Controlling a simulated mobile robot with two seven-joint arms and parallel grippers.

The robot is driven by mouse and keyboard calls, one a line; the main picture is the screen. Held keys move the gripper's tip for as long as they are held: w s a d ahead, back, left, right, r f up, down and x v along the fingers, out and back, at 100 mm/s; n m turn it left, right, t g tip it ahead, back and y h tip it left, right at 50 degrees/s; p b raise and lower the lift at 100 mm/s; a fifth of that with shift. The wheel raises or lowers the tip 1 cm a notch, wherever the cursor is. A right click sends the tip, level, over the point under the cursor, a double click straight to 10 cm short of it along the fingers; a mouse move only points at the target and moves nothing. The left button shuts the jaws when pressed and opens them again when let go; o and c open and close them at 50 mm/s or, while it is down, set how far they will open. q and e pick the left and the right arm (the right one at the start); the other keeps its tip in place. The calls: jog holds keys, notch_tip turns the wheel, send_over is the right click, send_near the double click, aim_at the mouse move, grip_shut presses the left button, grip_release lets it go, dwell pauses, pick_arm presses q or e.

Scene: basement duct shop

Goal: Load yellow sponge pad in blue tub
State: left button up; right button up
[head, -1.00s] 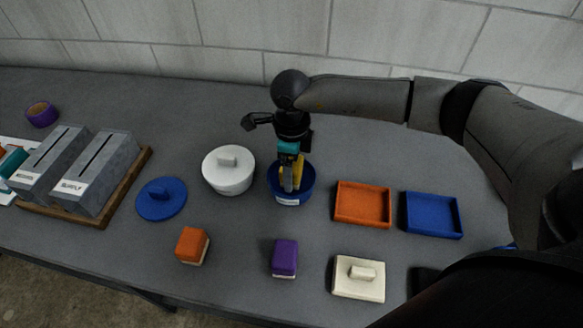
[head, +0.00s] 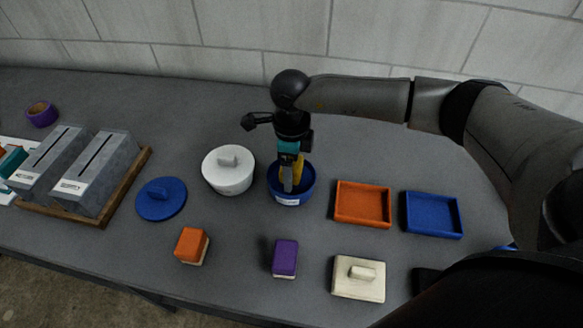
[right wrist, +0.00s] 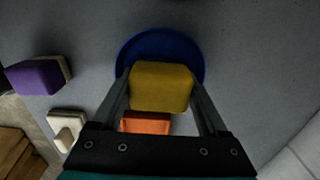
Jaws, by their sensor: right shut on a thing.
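The blue tub (head: 307,191) stands upright in the middle of the table with a pale label on its front. My right gripper (head: 288,186) points down into the tub's mouth. It is shut on the yellow sponge pad (head: 298,168), which shows partly behind the fingers. In the right wrist view, the sponge pad (right wrist: 162,88) sits between both fingers, with the blue tub (right wrist: 160,43) around and behind it. Whether the sponge touches the tub floor cannot be told. My left gripper is not in view.
A white lidded pot (head: 228,172) stands close left of the tub, with a blue lid (head: 161,199) beyond it. Orange (head: 363,205) and blue (head: 433,215) trays lie right. Orange (head: 191,245) and purple (head: 285,257) blocks and a cream lid (head: 358,279) lie in front.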

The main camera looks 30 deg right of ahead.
jog(key=shift+r+p, duration=2.6)
jog(key=shift+r, duration=0.9)
jog(key=shift+s+a+n+b, duration=0.1)
jog(key=shift+a+n+b, duration=0.2)
jog(key=shift+n+b, duration=0.35)
jog(key=s+a+r+n+b, duration=0.1)
jog(key=s+n+b, duration=0.3)
jog(key=n, duration=0.8)
jog(key=s+a+r+n+b, duration=0.2)
jog(key=n+b, duration=0.4)
jog(key=n, duration=0.6)
jog(key=shift+s+a+r, duration=0.2)
jog(key=shift+s+a, duration=0.4)
jog(key=shift+s, duration=0.4)
